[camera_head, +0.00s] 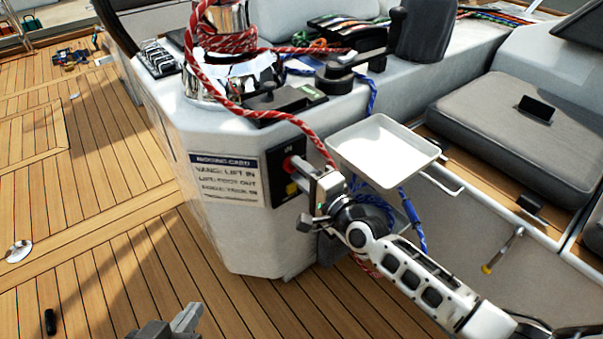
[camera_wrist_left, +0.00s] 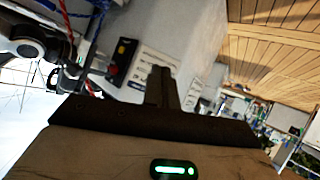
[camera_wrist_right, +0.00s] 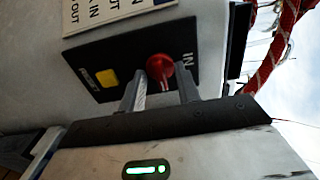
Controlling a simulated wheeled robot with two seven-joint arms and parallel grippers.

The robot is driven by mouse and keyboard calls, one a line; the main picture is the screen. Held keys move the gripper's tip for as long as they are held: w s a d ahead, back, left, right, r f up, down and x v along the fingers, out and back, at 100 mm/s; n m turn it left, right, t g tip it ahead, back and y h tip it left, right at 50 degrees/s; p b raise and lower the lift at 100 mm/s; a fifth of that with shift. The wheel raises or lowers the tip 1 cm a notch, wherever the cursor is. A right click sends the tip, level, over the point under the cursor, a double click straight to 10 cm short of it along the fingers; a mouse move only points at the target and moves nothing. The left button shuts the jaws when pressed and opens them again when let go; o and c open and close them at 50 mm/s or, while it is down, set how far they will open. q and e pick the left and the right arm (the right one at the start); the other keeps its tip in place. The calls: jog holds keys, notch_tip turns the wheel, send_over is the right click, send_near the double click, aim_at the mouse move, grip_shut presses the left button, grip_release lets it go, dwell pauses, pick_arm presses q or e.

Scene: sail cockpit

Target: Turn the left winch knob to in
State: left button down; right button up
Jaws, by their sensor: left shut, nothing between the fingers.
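A red knob (camera_wrist_right: 160,68) sits on a dark panel (camera_wrist_right: 110,68) on the white cockpit side, beside the letters IN. A yellow square (camera_wrist_right: 108,79) is on the same panel. In the head view the red knob (camera_head: 287,163) shows at the panel's upper edge. My right gripper (camera_wrist_right: 162,78) is at the knob, with its fingers apart on either side of it; I cannot tell whether they touch it. It also shows in the head view (camera_head: 300,178). My left gripper (camera_head: 190,318) is low over the deck, away from the panel; its fingers (camera_wrist_left: 162,75) are together and empty.
A white card with text (camera_head: 227,180) is beside the panel. A winch (camera_head: 225,60) wrapped in red rope stands above, and a red rope hangs close to my right gripper. A white tray (camera_head: 385,150) juts out behind my right wrist. The wooden deck at left is mostly clear.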

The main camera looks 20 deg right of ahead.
grip_shut()
